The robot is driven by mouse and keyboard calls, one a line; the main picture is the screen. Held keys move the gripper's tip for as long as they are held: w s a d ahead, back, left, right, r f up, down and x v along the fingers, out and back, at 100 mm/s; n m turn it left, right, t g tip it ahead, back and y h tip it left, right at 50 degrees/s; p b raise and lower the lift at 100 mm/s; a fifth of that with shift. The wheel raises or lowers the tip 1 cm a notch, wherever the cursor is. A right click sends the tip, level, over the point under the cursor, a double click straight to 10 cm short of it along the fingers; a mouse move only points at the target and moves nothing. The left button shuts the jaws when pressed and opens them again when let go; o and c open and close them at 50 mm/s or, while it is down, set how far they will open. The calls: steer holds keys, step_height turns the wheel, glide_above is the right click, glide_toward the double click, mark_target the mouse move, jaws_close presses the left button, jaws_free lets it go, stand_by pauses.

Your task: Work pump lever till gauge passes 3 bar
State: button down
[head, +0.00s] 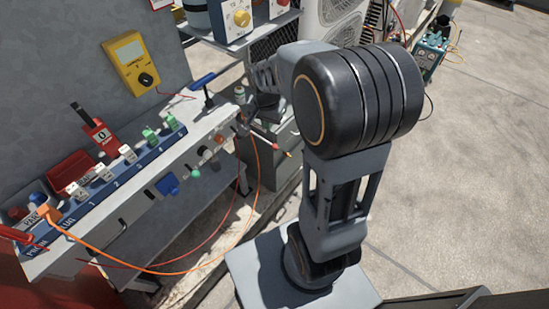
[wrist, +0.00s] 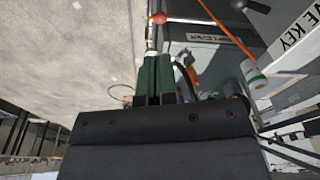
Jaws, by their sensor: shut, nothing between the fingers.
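In the wrist view my gripper (wrist: 155,72) shows as two green fingers close together, shut with nothing held. A thin metal rod with an orange ball end (wrist: 159,18) lies just beyond the fingertips; it may be the pump lever, and I cannot tell if they touch. In the head view a rod with a red part (head: 274,146) sticks out from the bench front. My arm hides most of the gripper there. I cannot make out a pressure gauge reading.
A bench (head: 130,205) with labelled slots and small parts fills the left. A yellow meter (head: 131,62) hangs on the grey wall. An orange cable (head: 165,271) loops below the bench front. Open concrete floor (head: 470,160) lies to the right.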

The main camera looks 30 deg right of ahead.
mark_target(274, 145)
steer(key=w+d+f+m+b, duration=0.1)
steer(key=f, duration=0.2)
steer(key=w+d+f+m+b, duration=0.1)
steer(key=f, duration=0.2)
steer(key=w+d+f+m+b, duration=0.1)
steer(key=f, duration=0.2)
steer(key=shift+w+f+g, duration=0.15)
steer(key=shift+w+g, duration=0.05)
steer(key=shift+g, duration=0.2)
steer(key=shift+f, duration=0.15)
steer(key=shift+w+d+f+b, duration=0.1)
steer(key=shift+d+f+b, duration=0.05)
steer(key=shift+f+b, duration=1.4)
steer(key=shift+d+f+b, duration=0.1)
steer(key=shift+f+b, duration=1)
steer(key=shift+f, duration=0.7)
